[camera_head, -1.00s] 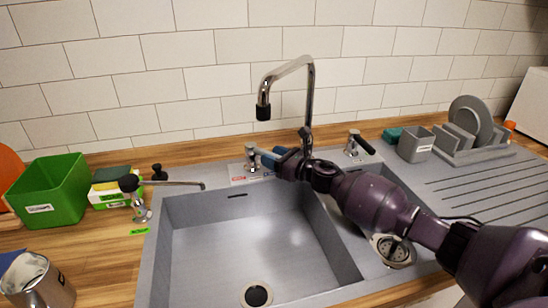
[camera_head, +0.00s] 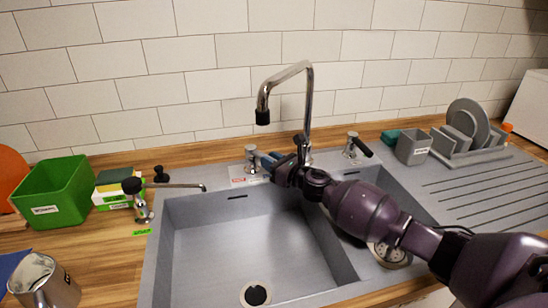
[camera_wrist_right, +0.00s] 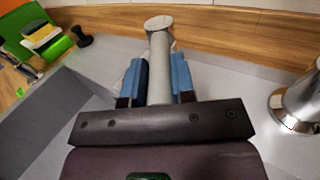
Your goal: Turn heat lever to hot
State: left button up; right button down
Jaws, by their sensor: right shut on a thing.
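The heat lever (camera_head: 251,158) is a metal post with a handle on the sink's back ledge, left of the faucet. A small label with red marking (camera_head: 239,180) lies in front of its base. My right gripper (camera_head: 269,161) reaches it from the right, over the sink. In the right wrist view the blue fingertips (camera_wrist_right: 158,80) are shut on the sides of the metal lever handle (camera_wrist_right: 160,62). The round end of the lever shows beyond the fingers. My left gripper is not in view.
The tall faucet (camera_head: 309,95) stands right beside my right gripper. A second lever (camera_head: 357,147) stands further right. A green bin (camera_head: 58,187) and a small black-handled spout (camera_head: 142,200) are at the left. The large basin (camera_head: 245,238) is empty.

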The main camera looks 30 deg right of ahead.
jog(key=shift+s+a+r+m+h+p, duration=0.15)
jog(key=shift+a+r+m+h+p, duration=0.1)
jog(key=shift+a+m+h+p, duration=0.25)
jog(key=shift+w+a+f+m+g+h+p, duration=0.1)
jog(key=shift+w+a+m+g+h+p, duration=0.3)
jog(key=shift+a+m+h, duration=1.65)
jog(key=shift+w+a+f+m+g+h+p, duration=0.15)
jog(key=shift+a+m+g+h+p, duration=0.35)
jog(key=shift+m+h, duration=1.8)
jog(key=shift+w+a+f+m+g+h+p, duration=0.1)
jog(key=shift+w+a+m+g+h+p, duration=0.45)
jog(key=shift+h, duration=2.9)
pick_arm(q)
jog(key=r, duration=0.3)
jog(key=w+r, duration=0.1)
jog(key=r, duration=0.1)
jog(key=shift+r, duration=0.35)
pick_arm(e)
jog(key=shift+s+a+m+g+h, duration=0.2)
jog(key=shift+a+m+g+h, duration=0.1)
jog(key=shift+a+m, duration=0.25)
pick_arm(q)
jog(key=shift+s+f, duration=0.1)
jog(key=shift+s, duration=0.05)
